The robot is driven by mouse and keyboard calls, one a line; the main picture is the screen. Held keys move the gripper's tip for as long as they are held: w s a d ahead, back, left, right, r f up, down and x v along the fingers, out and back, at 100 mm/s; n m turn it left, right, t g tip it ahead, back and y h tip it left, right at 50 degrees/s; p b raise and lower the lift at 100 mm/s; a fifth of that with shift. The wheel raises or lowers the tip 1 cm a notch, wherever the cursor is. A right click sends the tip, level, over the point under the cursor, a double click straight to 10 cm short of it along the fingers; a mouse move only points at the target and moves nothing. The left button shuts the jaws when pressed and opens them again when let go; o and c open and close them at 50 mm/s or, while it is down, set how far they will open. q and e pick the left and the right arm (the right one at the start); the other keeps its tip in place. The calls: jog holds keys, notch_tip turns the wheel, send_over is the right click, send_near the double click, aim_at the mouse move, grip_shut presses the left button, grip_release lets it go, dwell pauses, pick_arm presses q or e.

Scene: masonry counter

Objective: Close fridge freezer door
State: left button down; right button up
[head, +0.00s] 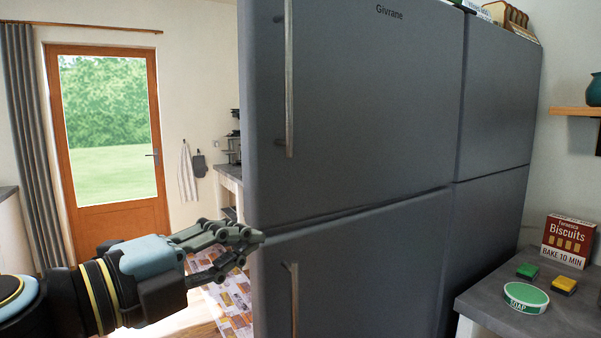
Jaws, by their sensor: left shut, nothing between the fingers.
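The grey fridge freezer (365,110) fills the middle of the head view. Its upper door bears the name Givrane and a vertical handle (289,80) near the left edge. The lower door (375,270) has a similar handle (294,298). A dark seam runs between the two doors, and they look about flush; I cannot tell whether either stands slightly ajar. My left gripper (246,244) is shut and empty. Its fingertips are at the fridge's left edge, near the seam; contact is unclear. My right gripper is not in view.
Grey panels (499,100) adjoin the doors on the right. A counter (490,300) at the lower right holds a biscuit box (568,241), a soap tin (526,298) and two sponges. A glazed orange door (107,215) stands at the back left. A patterned rug (236,306) lies on the floor.

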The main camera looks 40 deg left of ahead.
aim_at(278, 212)
pick_arm(q)
jog(key=w+b, duration=0.2)
jog(key=w, duration=0.1)
jog(key=w+a+b, duration=0.1)
jog(key=w+b, duration=0.2)
jog(key=w, duration=0.1)
jog(key=w+a+b, duration=0.1)
jog(key=w+b, duration=0.1)
jog(key=w, duration=0.1)
jog(key=shift+w+a+r, duration=0.15)
jog(key=shift+w+a, duration=0.05)
jog(key=shift+w, duration=0.15)
jog(key=shift+w+a, duration=0.15)
jog(key=shift+a, duration=0.2)
jog(key=shift+w, duration=0.1)
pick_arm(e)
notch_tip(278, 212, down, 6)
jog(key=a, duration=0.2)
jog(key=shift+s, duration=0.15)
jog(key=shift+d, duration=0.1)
